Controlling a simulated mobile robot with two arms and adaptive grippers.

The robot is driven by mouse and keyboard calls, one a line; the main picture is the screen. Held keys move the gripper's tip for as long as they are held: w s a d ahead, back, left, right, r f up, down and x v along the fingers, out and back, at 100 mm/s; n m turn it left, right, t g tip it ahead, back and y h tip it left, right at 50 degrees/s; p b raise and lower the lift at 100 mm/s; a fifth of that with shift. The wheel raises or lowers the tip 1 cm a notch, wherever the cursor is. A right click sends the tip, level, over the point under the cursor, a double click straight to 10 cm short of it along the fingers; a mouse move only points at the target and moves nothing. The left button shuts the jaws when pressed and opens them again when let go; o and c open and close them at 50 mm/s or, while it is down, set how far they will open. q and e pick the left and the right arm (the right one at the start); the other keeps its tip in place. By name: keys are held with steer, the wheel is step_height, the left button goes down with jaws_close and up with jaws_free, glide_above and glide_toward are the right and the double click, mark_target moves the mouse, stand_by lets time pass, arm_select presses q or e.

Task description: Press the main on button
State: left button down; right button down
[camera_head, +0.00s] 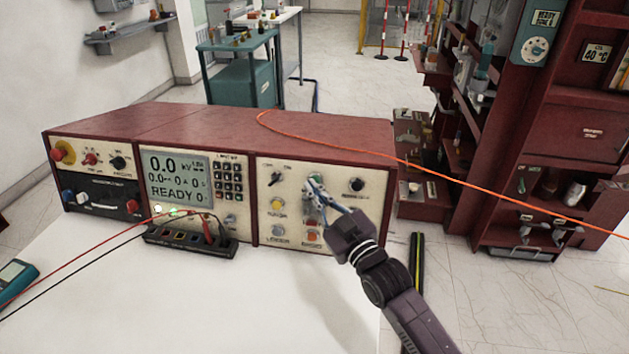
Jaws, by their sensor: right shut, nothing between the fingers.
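A test console (220,125) with a dark red case and cream front panels stands on the white table (290,300). A green button (311,211) shows partly behind my gripper. The labels are too small to read for sure. My right gripper (315,186) is shut and empty in front of this panel, its fingertips above the green button. I cannot tell whether it touches. My left gripper is out of view.
A black terminal strip (190,240) with red and black leads sits before the console. An orange cable (420,165) runs from the console top rightward. A dark red shelf unit (550,130) stands at the right. The table's front middle is clear.

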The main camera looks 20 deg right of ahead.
steer(key=s+p, duration=0.1)
steer(key=s+a+p, duration=0.1)
steer(key=s+a+r+p, duration=0.1)
steer(key=s, duration=0.1)
steer(key=shift+s+a+r, duration=0.1)
steer(key=shift+a, duration=0.1)
stand_by(1.3)
